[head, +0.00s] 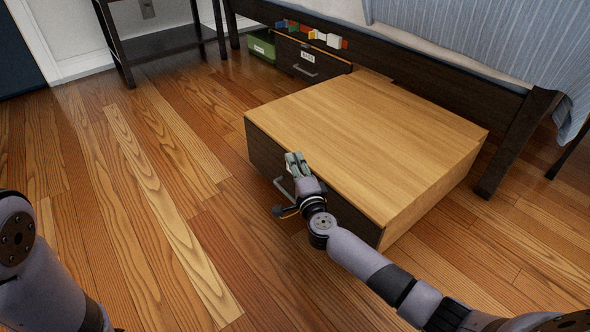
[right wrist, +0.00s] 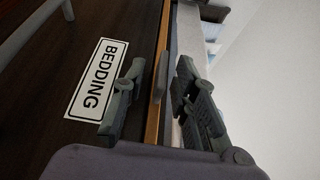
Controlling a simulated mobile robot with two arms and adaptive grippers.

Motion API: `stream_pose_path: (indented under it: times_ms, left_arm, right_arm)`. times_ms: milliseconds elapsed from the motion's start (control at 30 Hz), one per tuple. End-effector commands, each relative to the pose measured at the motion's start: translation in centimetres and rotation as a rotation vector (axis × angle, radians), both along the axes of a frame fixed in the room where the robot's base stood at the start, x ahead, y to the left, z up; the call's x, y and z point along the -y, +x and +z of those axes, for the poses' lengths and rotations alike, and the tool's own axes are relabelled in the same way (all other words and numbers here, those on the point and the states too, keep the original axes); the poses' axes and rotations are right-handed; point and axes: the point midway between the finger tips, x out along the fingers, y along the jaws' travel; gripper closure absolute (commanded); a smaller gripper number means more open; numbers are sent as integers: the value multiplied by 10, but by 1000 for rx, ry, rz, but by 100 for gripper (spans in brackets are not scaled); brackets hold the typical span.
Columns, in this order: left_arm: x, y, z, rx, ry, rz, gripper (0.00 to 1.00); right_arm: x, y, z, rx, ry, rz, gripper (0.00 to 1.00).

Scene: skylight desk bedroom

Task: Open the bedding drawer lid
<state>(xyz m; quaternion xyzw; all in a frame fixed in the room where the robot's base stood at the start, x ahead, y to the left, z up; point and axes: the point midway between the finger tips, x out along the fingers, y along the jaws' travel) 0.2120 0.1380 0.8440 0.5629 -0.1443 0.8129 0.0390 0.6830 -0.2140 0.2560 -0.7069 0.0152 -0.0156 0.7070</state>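The bedding drawer (head: 350,205) is pulled out from under the bed, with a dark front and a light wood lid (head: 370,135) lying flat and closed on top. A white BEDDING label (right wrist: 97,80) shows on the dark front in the right wrist view. My right gripper (head: 296,163) is at the lid's front edge, above the metal handle (head: 281,187). In the right wrist view its fingers (right wrist: 163,95) are apart, one on the front's side and one past the thin orange-brown edge (right wrist: 158,70). Contact is unclear. My left arm shows at bottom left; its gripper is out of frame.
A second, dark labelled drawer (head: 307,62) and a green box (head: 261,46) sit under the bed, with coloured blocks (head: 312,33) above the drawer. A bed leg (head: 514,145) stands right of the lid. The wooden floor (head: 130,190) on the left is clear.

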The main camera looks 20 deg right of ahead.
Motion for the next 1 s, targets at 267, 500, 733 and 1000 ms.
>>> stream_pose_path:
  times_ms: [267,500,733,1000]
  left_arm:
    - [0,0,-1,1,1,0,60]
    - [0,0,-1,1,1,0,60]
    - [0,0,-1,0,1,0,60]
    - [0,0,-1,0,0,0,60]
  right_arm:
    - [0,2,1,0,0,0,73]
    - [0,2,0,0,0,0,88]
    - [0,2,0,0,1,0,100]
    - [0,1,-1,-2,1,0,100]
